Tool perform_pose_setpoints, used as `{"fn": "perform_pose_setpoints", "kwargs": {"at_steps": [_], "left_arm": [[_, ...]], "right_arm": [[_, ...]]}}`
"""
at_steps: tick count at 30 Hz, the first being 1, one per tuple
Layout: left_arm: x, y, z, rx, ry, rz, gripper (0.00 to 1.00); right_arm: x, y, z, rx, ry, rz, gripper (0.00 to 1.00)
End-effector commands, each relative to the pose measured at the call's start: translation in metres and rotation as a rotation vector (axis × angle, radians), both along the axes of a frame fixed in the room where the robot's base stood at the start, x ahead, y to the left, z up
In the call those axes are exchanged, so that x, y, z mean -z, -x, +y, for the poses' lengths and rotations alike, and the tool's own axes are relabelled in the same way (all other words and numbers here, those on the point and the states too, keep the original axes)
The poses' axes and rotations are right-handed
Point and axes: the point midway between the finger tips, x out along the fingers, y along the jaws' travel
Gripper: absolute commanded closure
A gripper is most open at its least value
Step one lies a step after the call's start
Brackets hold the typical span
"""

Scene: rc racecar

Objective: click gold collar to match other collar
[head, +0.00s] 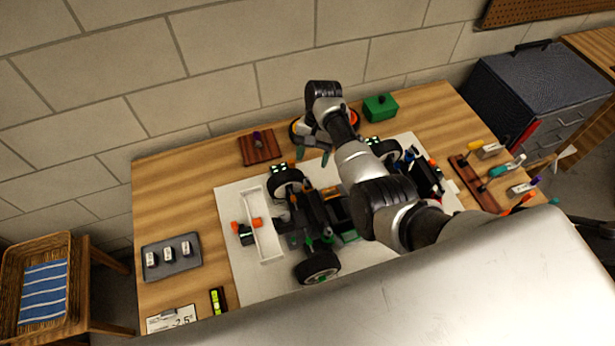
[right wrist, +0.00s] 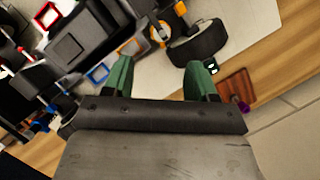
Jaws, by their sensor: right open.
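The RC car chassis (head: 318,205) lies on a white mat, with black wheels at its corners. In the right wrist view a gold ring-like part (right wrist: 157,32), likely the gold collar, sits beside a black wheel (right wrist: 198,42) at the chassis corner. Red (right wrist: 46,15) and blue (right wrist: 97,73) collar-like parts show further left. I cannot tell from here whether the gold one is latched. My right gripper (right wrist: 160,72) is open and empty, its green fingers spread near the wheel and gold part; it also shows in the head view (head: 313,155). My left gripper is not in view.
A wooden block with a purple knob (head: 260,147) and a green box (head: 380,106) stand at the back. A grey tray (head: 172,268) with small blocks is at left. A tool rack (head: 472,183) is at right. My right arm hides part of the car.

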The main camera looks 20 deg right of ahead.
Motion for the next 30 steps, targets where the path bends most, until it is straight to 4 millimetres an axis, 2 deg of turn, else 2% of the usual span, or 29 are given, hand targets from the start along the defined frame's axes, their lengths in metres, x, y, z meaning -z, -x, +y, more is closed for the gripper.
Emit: {"fn": "perform_pose_setpoints", "kwargs": {"at_steps": [6, 12, 18, 26, 30], "left_arm": [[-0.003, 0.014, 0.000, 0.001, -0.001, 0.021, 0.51], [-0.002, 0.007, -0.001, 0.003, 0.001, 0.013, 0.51], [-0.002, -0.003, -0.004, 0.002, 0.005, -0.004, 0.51], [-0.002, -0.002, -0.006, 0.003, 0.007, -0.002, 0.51], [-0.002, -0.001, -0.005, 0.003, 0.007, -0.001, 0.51]], "right_arm": [[0.040, 0.014, 0.010, -0.002, 0.000, 0.004, 0.43], [0.068, 0.023, 0.017, -0.001, 0.001, 0.002, 0.43], [0.079, 0.026, 0.020, 0.000, 0.001, 0.000, 0.43], [0.080, 0.026, 0.020, 0.000, 0.001, -0.002, 0.43], [0.080, 0.026, 0.020, 0.000, 0.001, -0.001, 0.64]]}}
